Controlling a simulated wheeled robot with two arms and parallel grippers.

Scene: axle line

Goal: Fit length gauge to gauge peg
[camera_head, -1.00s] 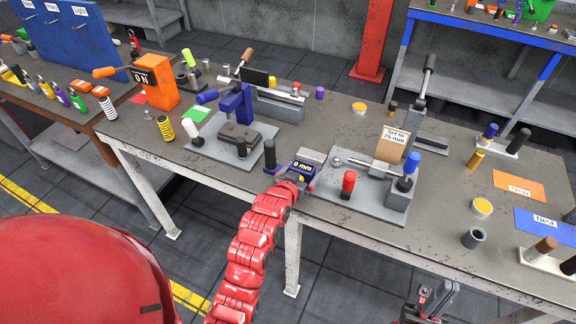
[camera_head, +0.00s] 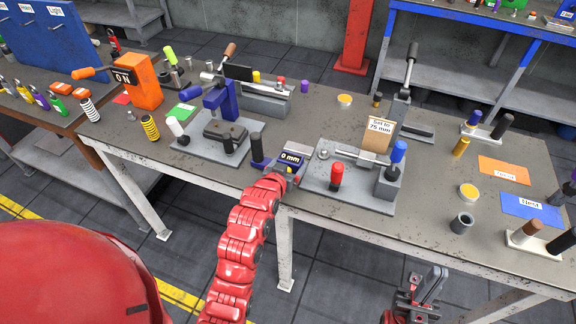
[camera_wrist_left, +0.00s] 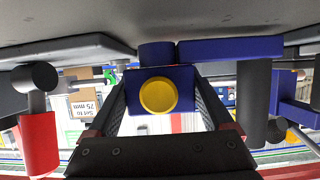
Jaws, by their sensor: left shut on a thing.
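The length gauge is a blue block with a "0 mm" display (camera_head: 290,158), at the front edge of the grey bench. My left gripper (camera_head: 282,174) is shut on it. The left wrist view shows the fingers either side of the blue body with a round yellow button (camera_wrist_left: 158,96). A black upright post (camera_head: 257,147) stands just left of the gauge; I cannot tell whether it is the gauge peg or part of the gauge. My right gripper (camera_head: 428,288) is below the bench's front edge, away from the gauge; its jaw opening is unclear.
Right of the gauge is a grey fixture plate (camera_head: 362,198) with a red knob (camera_head: 336,176), a blue knob (camera_head: 398,151) and a "Set to 75 mm" card (camera_head: 379,133). A blue press (camera_head: 217,100) stands to the left. Orange (camera_head: 504,171) and blue (camera_head: 532,208) mats lie at right.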

